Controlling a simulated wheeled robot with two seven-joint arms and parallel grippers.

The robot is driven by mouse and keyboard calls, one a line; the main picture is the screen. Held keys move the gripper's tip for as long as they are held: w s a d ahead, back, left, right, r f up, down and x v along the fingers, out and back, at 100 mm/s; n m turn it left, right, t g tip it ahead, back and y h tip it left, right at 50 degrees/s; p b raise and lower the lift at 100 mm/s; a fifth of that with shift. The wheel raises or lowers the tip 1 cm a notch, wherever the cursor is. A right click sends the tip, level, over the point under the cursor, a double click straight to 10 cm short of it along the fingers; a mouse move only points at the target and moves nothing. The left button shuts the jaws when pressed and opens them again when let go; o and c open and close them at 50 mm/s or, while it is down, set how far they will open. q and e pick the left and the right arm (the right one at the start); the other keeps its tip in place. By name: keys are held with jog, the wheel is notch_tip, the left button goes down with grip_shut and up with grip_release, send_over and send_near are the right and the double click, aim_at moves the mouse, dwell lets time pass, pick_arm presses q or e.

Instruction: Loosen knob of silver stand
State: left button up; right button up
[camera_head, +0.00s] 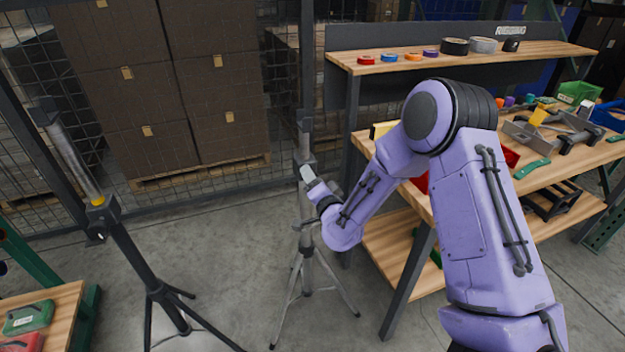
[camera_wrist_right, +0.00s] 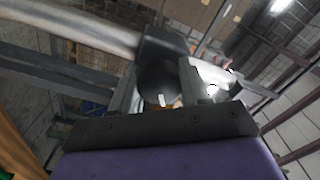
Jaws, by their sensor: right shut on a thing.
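The silver stand (camera_head: 307,262) is an upright pole on splayed tripod legs, in the middle of the head view. My right gripper (camera_head: 305,173) is at the clamp on its pole, about halfway up. In the right wrist view, the gripper (camera_wrist_right: 160,92) has a finger on each side of a round black knob (camera_wrist_right: 157,72) and is shut on it. The knob sits on a dark collar (camera_wrist_right: 167,42) beside the silver tube (camera_wrist_right: 75,32). In the head view the knob is hidden by my gripper. My left gripper is not in view.
A black stand (camera_head: 140,255) with a yellow-marked clamp stands to the left. A wooden workbench (camera_head: 440,215) with tools and a tape shelf (camera_head: 470,58) is close on the right. A mesh fence (camera_head: 285,90) and boxes (camera_head: 130,75) are behind. Floor between the stands is clear.

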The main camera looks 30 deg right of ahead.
jog(key=n, duration=0.4)
jog(key=shift+n, duration=1.8)
jog(key=o, duration=1.1)
jog(key=shift+c, duration=0.2)
jog(key=shift+s, duration=0.15)
jog(key=b+v, duration=0.2)
jog(key=v, duration=0.8)
jog(key=shift+s, duration=0.15)
